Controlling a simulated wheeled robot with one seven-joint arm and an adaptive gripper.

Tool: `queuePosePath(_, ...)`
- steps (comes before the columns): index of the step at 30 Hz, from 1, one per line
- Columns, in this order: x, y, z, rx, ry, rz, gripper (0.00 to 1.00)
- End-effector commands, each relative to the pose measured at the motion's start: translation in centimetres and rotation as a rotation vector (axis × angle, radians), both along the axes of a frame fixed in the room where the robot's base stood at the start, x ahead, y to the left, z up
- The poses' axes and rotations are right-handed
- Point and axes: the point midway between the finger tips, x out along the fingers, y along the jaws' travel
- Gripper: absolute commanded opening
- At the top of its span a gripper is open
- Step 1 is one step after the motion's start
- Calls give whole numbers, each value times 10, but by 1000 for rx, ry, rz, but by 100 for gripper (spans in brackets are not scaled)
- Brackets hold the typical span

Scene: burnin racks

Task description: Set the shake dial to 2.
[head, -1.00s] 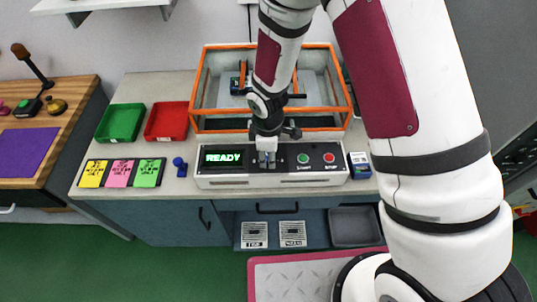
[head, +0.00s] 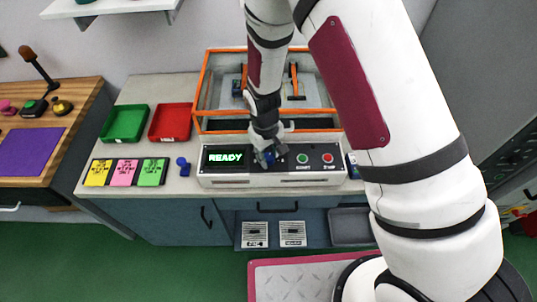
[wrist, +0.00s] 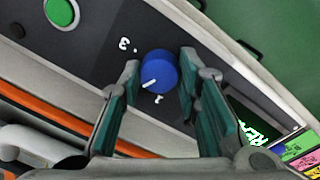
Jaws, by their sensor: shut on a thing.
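The shake dial (wrist: 158,70) is a round blue knob on the dark panel, with a white pointer line at its lower left edge in the wrist view. A "3" with a dot shows above left of it, and another small mark, too unclear to read, below it. My gripper (wrist: 160,66) has its green-padded fingers on either side of the knob, shut on it. In the head view my gripper (head: 268,156) is on the console (head: 270,180), right of the green READY display (head: 226,158), and mostly hides the dial.
Green start (head: 302,158) and red stop (head: 327,158) buttons sit just right of my gripper. An orange-framed enclosure (head: 222,126) stands behind the console. Green (head: 124,122) and red (head: 170,123) trays and coloured cards (head: 123,172) lie to the left.

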Motion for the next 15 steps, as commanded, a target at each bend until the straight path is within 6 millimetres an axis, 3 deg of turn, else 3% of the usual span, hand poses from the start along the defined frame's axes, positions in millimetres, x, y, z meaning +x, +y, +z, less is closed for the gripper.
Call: queuePosePath(15, 0, 1, 0, 0, 0, -124, 2)
